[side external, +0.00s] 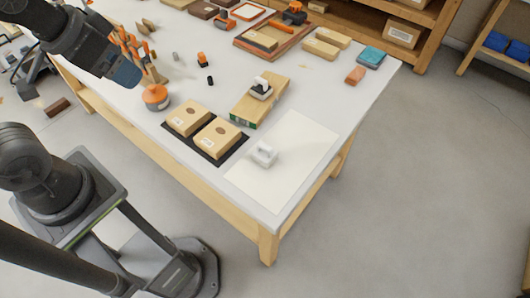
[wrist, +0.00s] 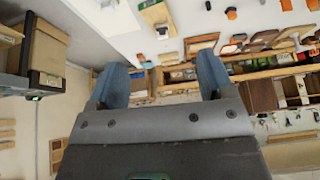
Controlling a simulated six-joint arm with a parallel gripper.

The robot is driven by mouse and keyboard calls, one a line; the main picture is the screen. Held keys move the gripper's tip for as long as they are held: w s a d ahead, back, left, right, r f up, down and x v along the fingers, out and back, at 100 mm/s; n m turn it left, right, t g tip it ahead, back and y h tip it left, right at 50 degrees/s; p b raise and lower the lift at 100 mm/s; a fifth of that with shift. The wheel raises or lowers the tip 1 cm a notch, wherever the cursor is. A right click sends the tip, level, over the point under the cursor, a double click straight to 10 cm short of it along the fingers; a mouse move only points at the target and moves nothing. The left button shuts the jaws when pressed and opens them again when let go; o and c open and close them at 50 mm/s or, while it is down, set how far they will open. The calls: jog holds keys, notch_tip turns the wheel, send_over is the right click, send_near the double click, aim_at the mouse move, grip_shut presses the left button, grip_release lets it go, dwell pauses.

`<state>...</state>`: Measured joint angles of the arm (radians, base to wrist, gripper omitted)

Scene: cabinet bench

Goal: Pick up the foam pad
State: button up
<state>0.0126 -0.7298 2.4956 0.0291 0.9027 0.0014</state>
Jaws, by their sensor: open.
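The foam pad is not certain to me. A teal block with a grey base (side external: 370,57), at the far right corner of the bench in the side view, looks most like it. A small salmon-coloured block (side external: 355,75) lies just in front of it. My gripper (side external: 128,76) is raised over the left end of the bench, far from both blocks. In the wrist view my gripper (wrist: 160,75) shows two blue fingers spread apart with nothing between them.
The white bench (side external: 205,85) holds two cardboard boxes (side external: 201,130) on a black mat, a wooden board (side external: 245,110) with a white-handled tool, a white sheet (side external: 300,150) with another white-handled tool, an orange-lidded pot (side external: 155,96) and a tool rack (side external: 140,55). Wooden blocks (side external: 320,48) lie near the teal block.

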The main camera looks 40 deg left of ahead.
aim_at(264, 147)
jog(key=w+f+m+y, duration=0.85)
jog(key=f+m, duration=0.45)
jog(key=m, duration=0.4)
jog(key=w+d+f+m+t+h, duration=0.1)
jog(key=d+f+m+t+h, duration=0.1)
jog(key=d+f+m, duration=0.2)
jog(key=w+d+f+m+t+h, duration=0.2)
jog(key=d+f+m+t+h, duration=0.1)
jog(key=d+f+m, duration=0.2)
jog(key=w+d+f+m+t+h, duration=0.2)
jog(key=d+f+m+t+h, duration=0.1)
jog(key=d+m, duration=0.4)
jog(key=shift+d+f+m, duration=0.25)
jog(key=shift+f+m, duration=0.45)
jog(key=shift+m, duration=0.3)
jog(key=x, duration=0.7)
jog(key=shift+w, duration=0.15)
jog(key=shift+c, duration=0.4)
jog(key=c, duration=0.8)
